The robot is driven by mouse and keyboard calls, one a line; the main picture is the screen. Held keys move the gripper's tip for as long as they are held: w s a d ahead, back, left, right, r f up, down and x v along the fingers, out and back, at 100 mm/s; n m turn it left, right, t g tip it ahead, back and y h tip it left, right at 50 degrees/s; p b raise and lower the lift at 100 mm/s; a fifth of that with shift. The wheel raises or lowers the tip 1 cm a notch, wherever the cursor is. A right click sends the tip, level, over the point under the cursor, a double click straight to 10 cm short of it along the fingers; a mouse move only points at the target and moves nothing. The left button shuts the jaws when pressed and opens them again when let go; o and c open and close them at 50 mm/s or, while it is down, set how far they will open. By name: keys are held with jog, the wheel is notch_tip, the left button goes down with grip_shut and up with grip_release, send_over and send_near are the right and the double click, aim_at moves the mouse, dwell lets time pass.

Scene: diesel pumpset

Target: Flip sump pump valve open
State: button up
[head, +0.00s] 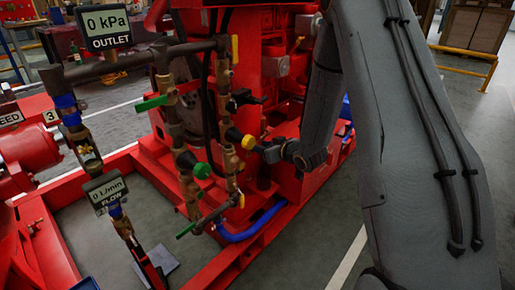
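Several valves sit on the brass pipework in the head view. There is a green lever (150,103) at upper left, a green lever (187,230) low down, and a yellow handle (235,48) at the top. A round green knob (202,170) and a round yellow knob (247,142) face outward. A small yellow handle (241,200) is on the lower right pipe. No label shows which is the sump pump valve. My gripper (262,151) is beside the yellow knob, just to its right; I cannot tell whether they touch. Its fingers are too small and dark to read.
The outlet gauge (107,27) reads 0 kPa and the flow gauge (107,192) reads 0 L/min. A red frame (225,262) surrounds the pipework, with a blue hose (250,231) along it. A red engine (262,85) stands behind. Grey floor (305,225) is clear at right.

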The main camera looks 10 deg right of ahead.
jog(key=shift+b+x, duration=0.3)
jog(key=shift+x, duration=1.25)
jog(key=shift+c, duration=0.3)
grip_shut()
